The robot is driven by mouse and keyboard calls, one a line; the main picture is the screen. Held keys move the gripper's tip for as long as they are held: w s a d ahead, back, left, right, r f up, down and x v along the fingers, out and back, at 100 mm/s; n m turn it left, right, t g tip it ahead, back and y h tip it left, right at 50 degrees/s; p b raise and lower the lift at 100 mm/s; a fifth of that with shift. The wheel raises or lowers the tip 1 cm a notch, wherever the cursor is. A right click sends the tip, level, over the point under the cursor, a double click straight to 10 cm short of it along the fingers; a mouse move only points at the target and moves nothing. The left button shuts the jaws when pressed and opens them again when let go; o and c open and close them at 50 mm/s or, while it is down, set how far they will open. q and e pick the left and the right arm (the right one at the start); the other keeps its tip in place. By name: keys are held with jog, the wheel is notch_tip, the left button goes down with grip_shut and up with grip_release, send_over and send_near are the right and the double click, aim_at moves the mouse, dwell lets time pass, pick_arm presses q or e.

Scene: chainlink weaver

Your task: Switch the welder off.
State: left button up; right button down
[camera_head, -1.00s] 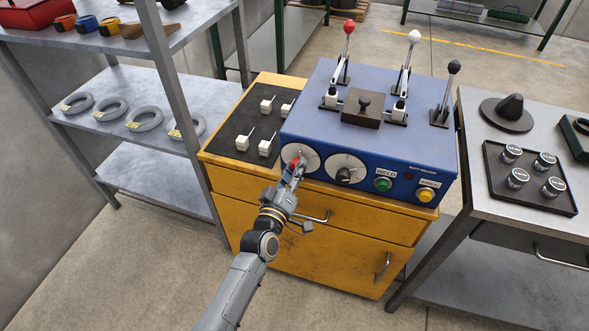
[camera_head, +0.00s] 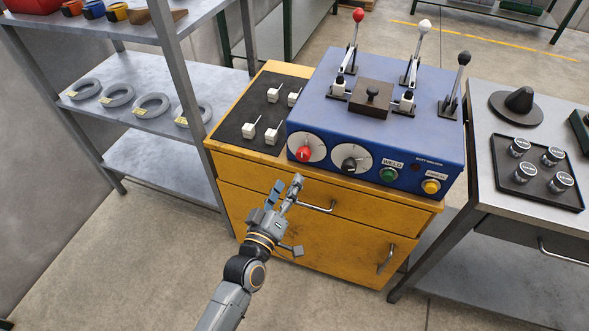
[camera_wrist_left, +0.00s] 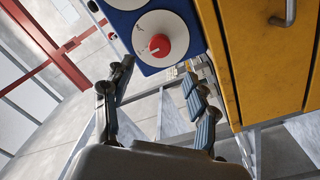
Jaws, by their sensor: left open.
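The welder (camera_head: 400,120) is a blue box on the yellow cabinet. Its front has a red knob (camera_head: 303,154) on a white dial at the left and a black knob (camera_head: 349,164) on a second white dial. A green button (camera_head: 388,175) sits under a WELD label, and a yellow button (camera_head: 431,186) is at the right. My left gripper (camera_head: 287,189) is open and empty, below and in front of the red knob, apart from it. In the left wrist view the red knob (camera_wrist_left: 160,45) shows beyond the open fingers (camera_wrist_left: 158,102). My right gripper is not in view.
Three levers with red, white and black balls rise from the welder's top. A yellow cabinet (camera_head: 262,165) with bar handles stands below. White pieces lie on its dark mat. Grey shelves (camera_head: 150,72) with rings stand left. A bench (camera_head: 497,190) with a tray of knurled cylinders stands right.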

pick_arm(q)
jog(key=v, duration=0.2)
jog(key=shift+s, duration=0.3)
jog(key=s+a+f+m+g+y, duration=0.1)
jog(key=s+a+f+m+g, duration=0.2)
jog(key=f, duration=0.8)
jog(key=s+a+f+g+y, duration=0.1)
jog(key=s+a+f+g, duration=0.15)
jog(key=s+f, duration=0.6)
jog(key=s+a+f+m+g+y, duration=0.1)
jog(key=a+f+m+g, duration=0.15)
jog(key=f, duration=1.05)
jog(key=s+a+f+g+y, duration=0.1)
jog(key=s+a+f+g, duration=0.1)
jog(key=s+f, duration=0.3)
jog(key=s+a+f+m+g+y, duration=0.1)
jog(key=s+a+f+g, duration=0.2)
jog(key=s, duration=1.1)
jog(key=s+a+f+m+g+y, duration=0.1)
jog(key=s+a+f+g, duration=0.2)
jog(key=s+a+f, duration=0.3)
jog(key=s+f, duration=0.2)
jog(key=s, duration=0.2)
jog(key=shift+a, duration=0.15)
jog(key=shift+w, duration=0.1)
